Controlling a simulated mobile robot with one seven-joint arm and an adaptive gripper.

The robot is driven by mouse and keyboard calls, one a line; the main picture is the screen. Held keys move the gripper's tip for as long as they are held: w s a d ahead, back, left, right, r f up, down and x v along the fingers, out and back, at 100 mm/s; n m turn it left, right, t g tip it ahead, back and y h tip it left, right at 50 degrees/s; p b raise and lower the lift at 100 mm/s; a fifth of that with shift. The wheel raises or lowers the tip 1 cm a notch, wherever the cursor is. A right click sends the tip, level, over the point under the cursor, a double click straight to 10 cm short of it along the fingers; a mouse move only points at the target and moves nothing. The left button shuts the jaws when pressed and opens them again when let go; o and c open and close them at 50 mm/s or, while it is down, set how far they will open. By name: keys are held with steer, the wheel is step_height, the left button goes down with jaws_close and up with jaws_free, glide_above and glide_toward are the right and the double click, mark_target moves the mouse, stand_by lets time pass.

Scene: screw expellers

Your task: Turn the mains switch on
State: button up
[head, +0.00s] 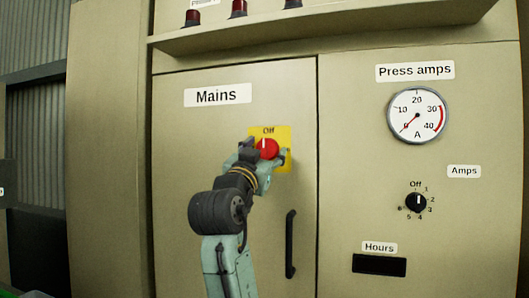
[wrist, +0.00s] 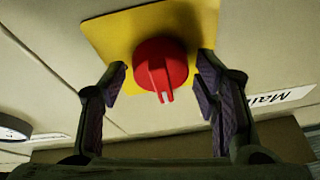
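The mains switch is a red rotary knob (head: 267,148) on a yellow plate (head: 284,136), below the "Mains" label (head: 217,95) on a beige cabinet door. Its white mark points up toward "Off" in the head view. In the wrist view the red knob (wrist: 161,66) sits on the yellow plate (wrist: 110,35), between and beyond the two fingers. My gripper (head: 264,153) is at the knob in the head view. In the wrist view my gripper (wrist: 162,98) is open, with a visible gap between each finger and the knob. Part of the plate is hidden behind my gripper in the head view.
A black door handle (head: 291,244) is right of my arm. The right panel carries a round amps gauge (head: 417,115), a black selector knob (head: 416,202) and a dark hours display (head: 379,265). A ledge with red lamps (head: 238,9) juts out above the door.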

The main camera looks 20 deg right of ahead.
jaws_close()
stand_by(0.5)
